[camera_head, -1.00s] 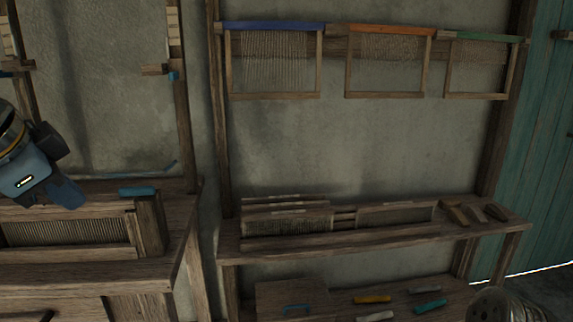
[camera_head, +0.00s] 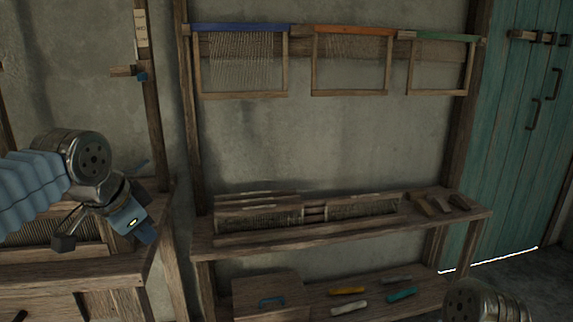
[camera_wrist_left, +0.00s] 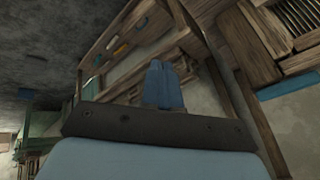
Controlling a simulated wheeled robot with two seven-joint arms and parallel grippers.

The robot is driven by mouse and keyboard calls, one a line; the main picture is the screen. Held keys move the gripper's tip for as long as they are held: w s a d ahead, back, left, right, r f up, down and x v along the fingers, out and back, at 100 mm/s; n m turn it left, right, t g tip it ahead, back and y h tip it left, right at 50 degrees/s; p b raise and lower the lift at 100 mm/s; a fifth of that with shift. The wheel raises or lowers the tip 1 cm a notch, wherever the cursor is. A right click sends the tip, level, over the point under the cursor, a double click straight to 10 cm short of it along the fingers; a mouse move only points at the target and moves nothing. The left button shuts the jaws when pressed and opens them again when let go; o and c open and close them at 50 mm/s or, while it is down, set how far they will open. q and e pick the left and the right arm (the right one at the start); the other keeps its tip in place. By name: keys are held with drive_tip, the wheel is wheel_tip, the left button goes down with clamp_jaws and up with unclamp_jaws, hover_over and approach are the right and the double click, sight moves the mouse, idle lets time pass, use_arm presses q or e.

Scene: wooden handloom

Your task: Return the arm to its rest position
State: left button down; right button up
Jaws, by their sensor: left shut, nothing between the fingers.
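My left gripper (camera_head: 146,234) is in the left part of the head view, in front of the loom's wooden frame, with its fingers pointing down and to the right. Its blue fingers are together and empty. In the left wrist view the shut blue fingers (camera_wrist_left: 162,84) stand in the middle, with the shelf rack behind them. My left arm comes in from the left edge of the head view. A metal part of my right arm shows at the bottom right; the right gripper is out of the picture.
The loom (camera_head: 130,270) stands at the left. A wooden shelf (camera_head: 340,234) holds reeds and small wooden pieces; coloured tools and a box (camera_head: 268,297) sit below. Three frames with blue, orange and green bars (camera_head: 352,29) hang on the wall. A teal door (camera_head: 525,140) is at the right.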

use_arm(q)
drive_tip(key=w+d+f+n+g+h, duration=0.1)
drive_tip(key=d+f, duration=0.2)
drive_tip(key=f, duration=0.8)
drive_tip(key=w+d+f+n+g+h, duration=0.15)
drive_tip(key=d+f, duration=0.25)
drive_tip(key=f, duration=0.7)
drive_tip(key=w+d+f+n+g, duration=0.1)
drive_tip(key=w+d+f, duration=0.15)
drive_tip(key=f, duration=0.75)
drive_tip(key=s+d+f+n+g, duration=0.1)
drive_tip(key=s+d+f+n, duration=0.2)
drive_tip(key=s+f, duration=0.8)
drive_tip(key=s+d+f+n+g, duration=0.1)
drive_tip(key=s+d+f+n, duration=0.2)
drive_tip(key=s+f, duration=0.7)
wheel_tip(320, 180, down, 3)
drive_tip(key=shift+s+r+h, duration=0.15)
drive_tip(key=shift+s+h, duration=0.2)
drive_tip(key=shift+h, duration=0.1)
drive_tip(key=shift+d, duration=0.1)
